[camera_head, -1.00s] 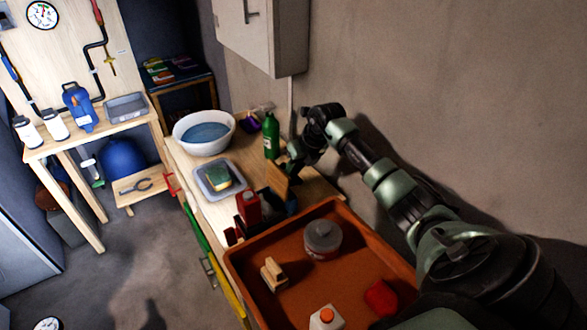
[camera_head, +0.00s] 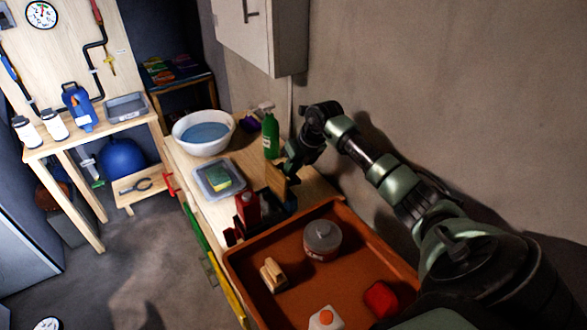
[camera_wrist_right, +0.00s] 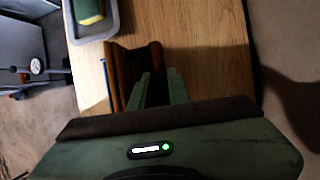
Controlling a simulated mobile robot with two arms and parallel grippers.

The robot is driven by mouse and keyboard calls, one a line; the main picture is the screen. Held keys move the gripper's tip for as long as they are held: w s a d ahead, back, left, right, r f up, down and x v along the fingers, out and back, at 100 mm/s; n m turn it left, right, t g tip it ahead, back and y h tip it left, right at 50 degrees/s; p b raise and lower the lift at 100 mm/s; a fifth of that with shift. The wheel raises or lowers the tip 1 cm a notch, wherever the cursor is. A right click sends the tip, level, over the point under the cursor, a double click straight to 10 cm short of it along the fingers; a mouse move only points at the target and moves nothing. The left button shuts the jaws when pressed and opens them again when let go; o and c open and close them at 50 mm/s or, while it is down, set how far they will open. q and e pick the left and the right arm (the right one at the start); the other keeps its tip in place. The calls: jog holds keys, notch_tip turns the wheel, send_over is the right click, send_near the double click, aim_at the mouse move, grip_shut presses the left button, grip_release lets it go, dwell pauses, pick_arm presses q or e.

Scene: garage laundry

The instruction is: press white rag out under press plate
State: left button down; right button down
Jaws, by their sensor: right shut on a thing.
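In the right wrist view the green fingers (camera_wrist_right: 158,88) are a little apart and shut on the plate's near right part, though the exact contact is hard to see. I cannot make out a white rag; it may be hidden behind the plate. My left gripper is not in view.
An orange tray (camera_head: 345,212) with several items lies nearer me. The wall is close on the right.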

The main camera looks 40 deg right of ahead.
aim_at(277, 170)
jog(key=shift+a+r, duration=0.25)
jog(key=shift+a, duration=0.4)
jog(key=shift+a+r, duration=0.2)
jog(key=shift+a, duration=0.45)
jog(key=shift+w+a+r+b, duration=0.15)
jog(key=shift+a+b, duration=0.3)
jog(key=shift+a, duration=0.75)
jog(key=c, duration=1.4)
grip_release()
jog(key=shift+o, duration=0.2)
jog(key=shift+w, duration=0.1)
jog(key=shift+d+r, duration=0.15)
jog(key=shift+r, duration=0.15)
jog(key=b+v, duration=0.2)
jog(key=v, duration=0.5)
